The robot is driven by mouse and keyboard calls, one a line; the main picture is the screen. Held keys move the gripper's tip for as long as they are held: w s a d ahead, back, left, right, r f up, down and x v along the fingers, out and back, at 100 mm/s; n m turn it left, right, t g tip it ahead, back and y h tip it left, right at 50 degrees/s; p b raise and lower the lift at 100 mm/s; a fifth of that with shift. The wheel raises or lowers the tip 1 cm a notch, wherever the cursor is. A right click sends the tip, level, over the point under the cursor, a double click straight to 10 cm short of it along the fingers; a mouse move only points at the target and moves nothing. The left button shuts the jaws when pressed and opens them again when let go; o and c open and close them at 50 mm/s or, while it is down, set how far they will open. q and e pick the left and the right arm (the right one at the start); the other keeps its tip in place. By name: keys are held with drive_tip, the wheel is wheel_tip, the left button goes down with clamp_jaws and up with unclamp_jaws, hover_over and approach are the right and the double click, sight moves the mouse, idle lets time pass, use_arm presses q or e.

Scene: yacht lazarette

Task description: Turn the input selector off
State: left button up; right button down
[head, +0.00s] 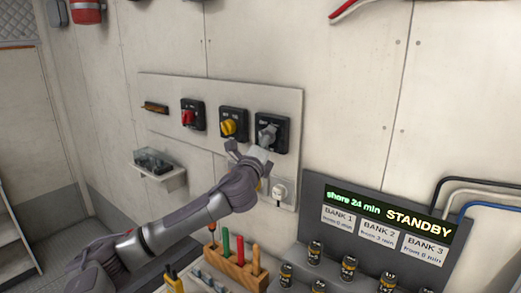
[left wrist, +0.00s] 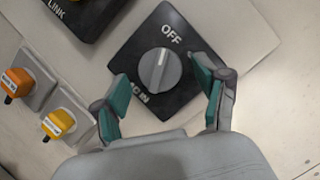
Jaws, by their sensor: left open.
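The input selector is a grey rotary knob (head: 267,134) on a black square plate, rightmost of three switches on the wall panel. In the left wrist view the knob (left wrist: 160,71) has a white line pointing up the picture, roughly toward the word OFF. Another label, partly hidden and ending in "IN", is at the plate's lower left. My left gripper (head: 249,150) is just below the knob in the head view. In the left wrist view its fingers (left wrist: 160,88) are spread apart, empty, one to each side of the knob, without visible contact. My right gripper is not in view.
A red switch (head: 190,116) and a yellow switch (head: 229,127) are left of the selector. Orange (left wrist: 17,83) and yellow (left wrist: 58,122) tagged parts lie beside its plate. Below stand a display reading STANDBY (head: 418,220) and a wooden tool block (head: 238,268).

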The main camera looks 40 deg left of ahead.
use_arm(q)
drive_tip(key=v, duration=1.1)
drive_tip(key=shift+s+d, duration=0.15)
drive_tip(key=shift+s, duration=0.2)
drive_tip(key=shift+f, duration=0.1)
